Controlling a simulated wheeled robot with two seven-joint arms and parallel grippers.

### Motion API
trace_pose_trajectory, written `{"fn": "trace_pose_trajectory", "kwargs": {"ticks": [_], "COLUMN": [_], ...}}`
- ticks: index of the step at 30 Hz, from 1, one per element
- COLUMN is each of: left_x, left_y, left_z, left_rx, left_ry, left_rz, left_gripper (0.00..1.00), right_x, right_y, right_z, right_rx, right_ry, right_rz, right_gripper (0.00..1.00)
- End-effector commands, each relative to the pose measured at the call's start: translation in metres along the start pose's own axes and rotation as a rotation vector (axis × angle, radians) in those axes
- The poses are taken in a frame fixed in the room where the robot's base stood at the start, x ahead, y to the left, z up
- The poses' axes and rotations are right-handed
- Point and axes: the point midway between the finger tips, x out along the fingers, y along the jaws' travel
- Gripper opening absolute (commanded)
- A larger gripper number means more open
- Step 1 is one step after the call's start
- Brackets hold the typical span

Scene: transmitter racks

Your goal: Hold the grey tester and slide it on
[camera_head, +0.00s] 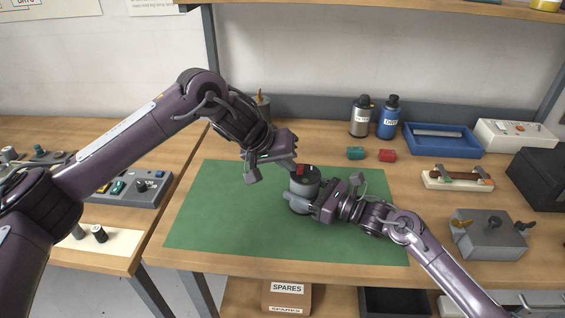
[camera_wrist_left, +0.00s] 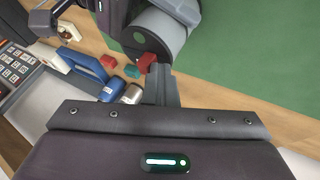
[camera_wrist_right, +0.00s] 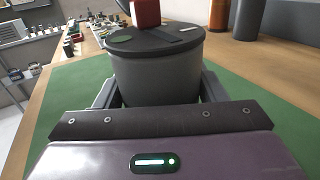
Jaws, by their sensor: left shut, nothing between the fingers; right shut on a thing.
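The grey tester (camera_head: 304,187) is a short round drum with a dark top, upright on the green mat (camera_head: 225,215). A red block-shaped switch (camera_wrist_right: 145,12) stands on its top; it also shows in the left wrist view (camera_wrist_left: 147,62). My right gripper (camera_head: 308,201) is shut around the tester's body (camera_wrist_right: 155,75), one finger on each side. My left gripper (camera_head: 295,168) is shut and empty, its fingertips (camera_wrist_left: 160,75) at the red switch on the tester's top. I cannot tell whether they touch it.
Behind the mat are a green block (camera_head: 355,153), a red block (camera_head: 387,155), a grey bottle (camera_head: 361,118), a blue bottle (camera_head: 388,120) and a blue tray (camera_head: 442,152). A grey box with knobs (camera_head: 488,236) stands to the right. The left mat is clear.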

Motion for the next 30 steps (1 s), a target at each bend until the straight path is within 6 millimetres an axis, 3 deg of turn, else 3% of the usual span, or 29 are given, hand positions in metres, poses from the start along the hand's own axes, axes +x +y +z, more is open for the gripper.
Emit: {"fn": "trace_pose_trajectory", "kwargs": {"ticks": [1,6,20,26,30], "left_x": [0.006,0.014,0.011,-0.005,-0.04], "left_y": [0.011,0.027,0.021,-0.012,-0.01], "left_z": [0.001,0.001,0.002,0.001,-0.001], "left_rx": [0.004,0.002,0.001,-0.004,0.003], "left_ry": [-0.003,-0.002,-0.004,0.0,0.004], "left_rz": [0.006,0.005,0.005,0.001,0.003], "left_gripper": [0.0,0.0,0.0,0.0,0.0], "right_x": [0.001,0.001,0.002,0.001,0.001], "right_y": [0.001,0.002,0.002,0.002,0.001], "right_z": [0.0,0.0,0.0,0.0,0.0], "right_rx": [-0.001,-0.001,0.0,0.0,0.0], "right_ry": [-0.001,-0.001,-0.001,-0.001,0.0], "right_rz": [0.003,0.004,0.005,0.004,0.003], "right_gripper": [0.32,0.32,0.32,0.32,0.32]}}
